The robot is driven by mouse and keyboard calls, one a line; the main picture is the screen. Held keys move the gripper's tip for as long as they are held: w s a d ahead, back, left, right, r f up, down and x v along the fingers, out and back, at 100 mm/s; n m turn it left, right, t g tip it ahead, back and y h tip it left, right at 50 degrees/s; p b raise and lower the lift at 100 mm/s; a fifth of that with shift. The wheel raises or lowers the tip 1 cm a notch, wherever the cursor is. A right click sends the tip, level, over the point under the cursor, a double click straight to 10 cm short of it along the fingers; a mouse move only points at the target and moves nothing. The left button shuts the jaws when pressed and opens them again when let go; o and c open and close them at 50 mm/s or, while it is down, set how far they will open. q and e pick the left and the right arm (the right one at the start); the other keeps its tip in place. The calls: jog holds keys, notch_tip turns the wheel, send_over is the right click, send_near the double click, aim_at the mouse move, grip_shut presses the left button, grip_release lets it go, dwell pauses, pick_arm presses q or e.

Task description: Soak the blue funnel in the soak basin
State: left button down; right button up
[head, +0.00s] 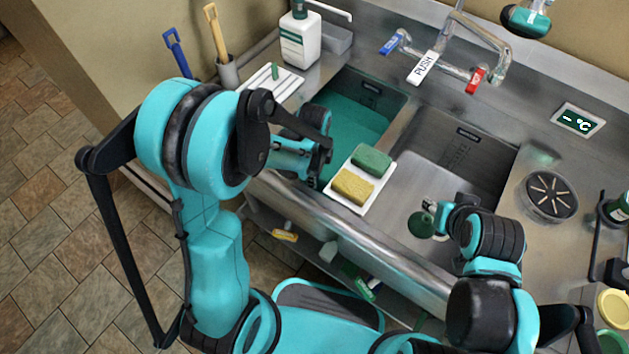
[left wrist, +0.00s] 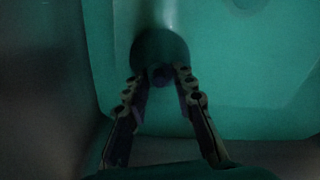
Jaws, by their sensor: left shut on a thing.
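The soak basin (head: 358,116) is the left sink, filled with teal liquid. My left gripper (head: 318,168) reaches into its near left part, with its fingertips hidden in the head view. In the left wrist view, my left gripper (left wrist: 158,80) is shut on a dark, rounded thing (left wrist: 160,50), apparently the blue funnel, in a dim teal surrounding. Its true colour and full shape cannot be made out. My right gripper (head: 432,212) is over the right sink, beside a dark green round thing (head: 421,225); whether it holds this is unclear.
A white tray (head: 335,195) with a green sponge (head: 371,160) and a yellow sponge (head: 353,186) sits between the sinks. A tap (head: 450,68) stands behind. A white bottle (head: 300,38) and a drying rack (head: 270,82) are at the back left. The right sink (head: 440,165) looks largely clear.

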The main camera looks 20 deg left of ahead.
pick_arm(q)
jog(key=shift+d+f+m, duration=0.1)
jog(key=shift+f+m, duration=0.2)
jog(key=shift+f, duration=0.05)
jog(key=shift+f+b, duration=1.45)
jog(key=shift+f, duration=0.4)
jog(key=shift+f, duration=0.4)
grip_release()
jog(key=shift+r+p, duration=0.8)
jog(key=shift+r, duration=0.2)
jog(key=shift+r, duration=0.1)
